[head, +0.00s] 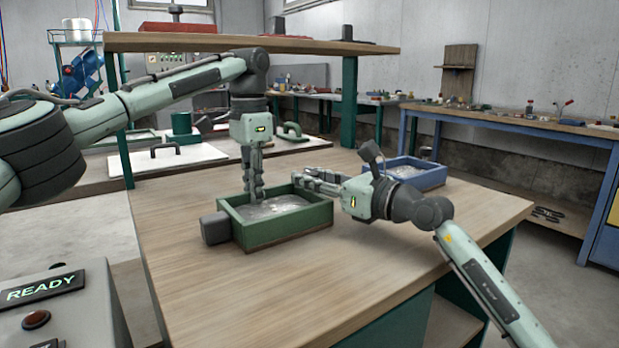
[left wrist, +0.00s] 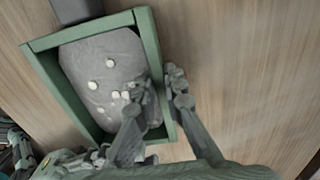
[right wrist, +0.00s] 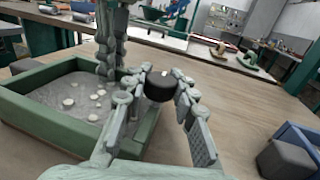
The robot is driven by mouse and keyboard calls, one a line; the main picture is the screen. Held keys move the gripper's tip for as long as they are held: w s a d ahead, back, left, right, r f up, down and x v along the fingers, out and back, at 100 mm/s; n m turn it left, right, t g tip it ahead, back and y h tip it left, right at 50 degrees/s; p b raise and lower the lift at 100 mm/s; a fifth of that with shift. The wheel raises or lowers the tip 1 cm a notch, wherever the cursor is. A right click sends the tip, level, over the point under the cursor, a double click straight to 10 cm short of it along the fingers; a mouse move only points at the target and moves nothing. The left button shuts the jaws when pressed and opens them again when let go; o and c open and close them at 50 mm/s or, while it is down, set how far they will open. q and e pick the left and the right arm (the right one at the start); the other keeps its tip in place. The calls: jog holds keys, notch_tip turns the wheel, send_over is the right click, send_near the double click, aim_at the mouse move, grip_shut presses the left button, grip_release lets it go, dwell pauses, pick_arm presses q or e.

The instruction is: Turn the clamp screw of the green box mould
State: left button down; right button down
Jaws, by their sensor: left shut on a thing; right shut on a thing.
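The green box mould (head: 272,238) sits on the wooden table, filled with a grey mix dotted with white discs; it also shows in the left wrist view (left wrist: 49,88) and right wrist view (right wrist: 35,125). My left gripper (head: 255,190) points down, shut on the mould's wall, one finger inside and one outside. The clamp screw's dark round knob (right wrist: 160,87) stands beside the mould's wall in the right wrist view. My right gripper (right wrist: 161,90) is shut around this knob. In the head view my right gripper (head: 312,182) reaches the mould's far right corner and hides the knob.
A dark grey block (head: 215,228) is at the mould's left end. A blue box mould (head: 418,174) stands behind my right arm. A raised shelf (head: 250,42) spans the table's back. The front of the table is clear.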

jog(key=shift+f, duration=0.1)
jog(key=c, duration=1.2)
grip_release()
jog(key=v, duration=1.2)
pick_arm(q)
jog(key=c, duration=1.5)
grip_release()
jog(key=shift+c, duration=0.2)
